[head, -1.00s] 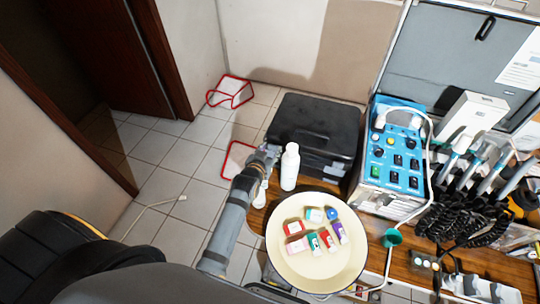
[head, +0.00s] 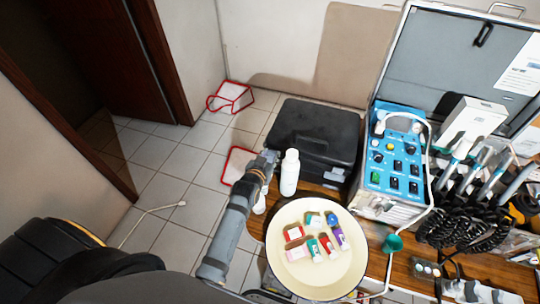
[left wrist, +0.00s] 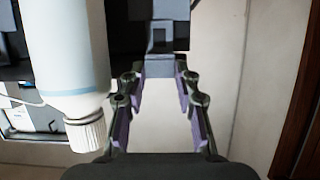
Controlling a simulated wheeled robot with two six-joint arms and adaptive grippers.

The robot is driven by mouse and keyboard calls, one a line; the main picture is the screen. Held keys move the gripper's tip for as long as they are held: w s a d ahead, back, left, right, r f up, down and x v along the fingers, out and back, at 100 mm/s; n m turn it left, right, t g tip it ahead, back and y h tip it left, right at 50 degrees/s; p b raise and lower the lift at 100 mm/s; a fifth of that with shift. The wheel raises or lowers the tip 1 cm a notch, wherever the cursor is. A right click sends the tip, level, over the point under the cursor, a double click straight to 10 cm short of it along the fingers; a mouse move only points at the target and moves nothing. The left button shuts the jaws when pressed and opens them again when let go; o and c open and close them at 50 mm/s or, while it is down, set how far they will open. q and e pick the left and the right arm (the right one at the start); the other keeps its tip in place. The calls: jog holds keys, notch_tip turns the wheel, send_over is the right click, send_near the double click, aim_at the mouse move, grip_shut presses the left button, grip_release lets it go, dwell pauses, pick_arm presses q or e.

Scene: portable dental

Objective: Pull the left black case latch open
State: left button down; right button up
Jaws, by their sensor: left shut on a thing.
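The black case (head: 316,130) stands shut at the back of the wooden table. A latch (head: 336,172) shows on the right part of its front. My left gripper (head: 270,156) is at the case's front left corner, just left of a white bottle. In the left wrist view my left gripper (left wrist: 161,73) is shut on a small grey piece (left wrist: 160,42), which appears to be the left latch, against the dark case. How far this latch is swung out cannot be told.
The white bottle (head: 290,172) stands close beside my left gripper, and it is large in the left wrist view (left wrist: 70,50). A cream plate (head: 283,275) with several small boxes is in front. A blue-topped dental unit (head: 395,160) stands right of the case.

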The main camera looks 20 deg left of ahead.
pick_arm(q)
jog(key=shift+s+f, duration=0.25)
jog(key=shift+f, duration=0.2)
jog(key=shift+s+f+p, duration=1.25)
jog(key=shift+s+f, duration=0.25)
jog(key=shift+f, duration=0.3)
jog(key=c, duration=1.3)
grip_release()
jog(key=shift+c, duration=0.2)
jog(key=shift+o, duration=0.6)
jog(key=shift+w, duration=0.2)
